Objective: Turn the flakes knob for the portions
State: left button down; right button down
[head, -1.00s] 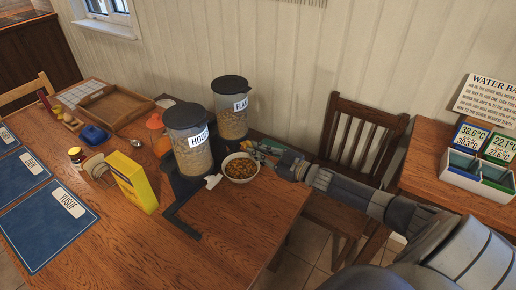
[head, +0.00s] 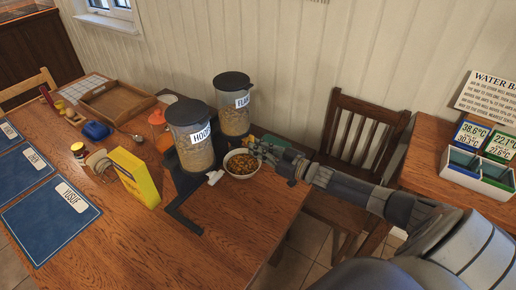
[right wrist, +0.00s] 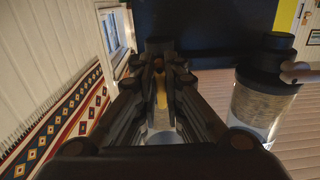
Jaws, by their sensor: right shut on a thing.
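The flakes dispenser (head: 234,120), a clear canister with a dark lid and a label, stands at the back right of the table. The hoops dispenser (head: 195,156) stands in front of it to the left, with a white knob (head: 215,177) at its lower front. A white bowl (head: 230,172) of brown cereal sits right of the hoops dispenser. My right gripper (head: 258,149) is behind the bowl, low beside the flakes dispenser, shut on the flakes knob, which its fingers hide. In the right wrist view the fingers (right wrist: 160,82) are close together around something yellowish. My left gripper is out of view.
A yellow box (head: 136,180) stands left of the dispensers. Blue name mats (head: 45,222) and a wooden tray (head: 117,119) lie farther left. A wooden chair (head: 360,130) is behind my right arm. The table's front right is bare.

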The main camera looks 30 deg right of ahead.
jog(key=shift+f, duration=0.1)
jog(key=c, duration=1.7)
grip_release()
jog(key=v, duration=1.2)
jog(key=shift+s+d, duration=0.1)
jog(key=shift+d, duration=0.05)
